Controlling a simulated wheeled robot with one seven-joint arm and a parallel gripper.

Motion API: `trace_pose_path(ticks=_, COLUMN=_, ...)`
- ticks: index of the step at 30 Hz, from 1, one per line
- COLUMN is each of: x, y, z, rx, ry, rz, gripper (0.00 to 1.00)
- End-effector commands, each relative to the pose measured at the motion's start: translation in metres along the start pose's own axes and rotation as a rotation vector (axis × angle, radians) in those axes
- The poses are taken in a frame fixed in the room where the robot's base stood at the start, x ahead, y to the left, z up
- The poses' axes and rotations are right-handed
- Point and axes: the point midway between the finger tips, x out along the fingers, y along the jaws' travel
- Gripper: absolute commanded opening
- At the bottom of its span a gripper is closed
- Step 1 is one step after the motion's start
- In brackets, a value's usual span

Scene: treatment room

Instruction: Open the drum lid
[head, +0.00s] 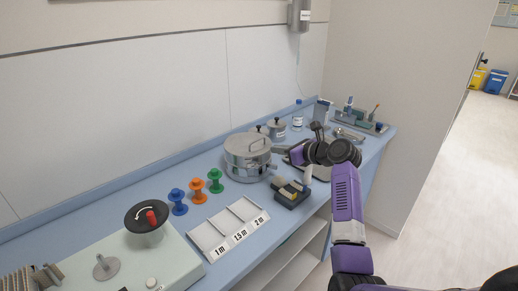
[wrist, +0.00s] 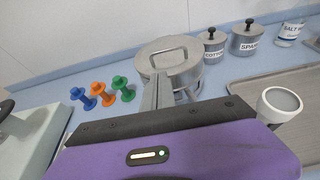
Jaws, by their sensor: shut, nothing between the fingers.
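The drum (head: 247,168) is a round shiny metal pot standing on the blue counter against the wall. Its flat lid (head: 240,145) lies on top and has a loop handle (head: 258,143). In the wrist view the lid's handle (wrist: 169,52) stands beyond my fingers, and part of the drum (wrist: 185,77) is hidden behind them. My gripper (head: 277,150) is at the drum's right side in the head view. Its fingers are shut and empty, pointing at the drum in the wrist view (wrist: 160,78). I cannot tell whether they touch it.
Blue, orange and green spools (head: 197,190) stand left of the drum. A white divided tray (head: 228,230) and a dark block holder (head: 291,193) are in front. Small lidded cans (wrist: 213,46) and a bottle (head: 298,117) stand behind. A metal tray (wrist: 270,87) lies to the right.

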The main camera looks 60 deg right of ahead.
Motion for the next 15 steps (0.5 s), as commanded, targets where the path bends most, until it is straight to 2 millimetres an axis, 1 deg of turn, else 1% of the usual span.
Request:
trace_pose_path(ticks=5, x=0.020, y=0.000, z=0.002, rx=0.001, ry=0.000, rz=0.000, gripper=0.00)
trace_pose_path(ticks=9, x=0.045, y=0.000, z=0.002, rx=0.000, ry=0.000, rz=0.000, gripper=0.00)
trace_pose_path(ticks=15, x=0.077, y=0.000, z=0.001, rx=-0.002, ry=0.001, rz=-0.001, gripper=0.00)
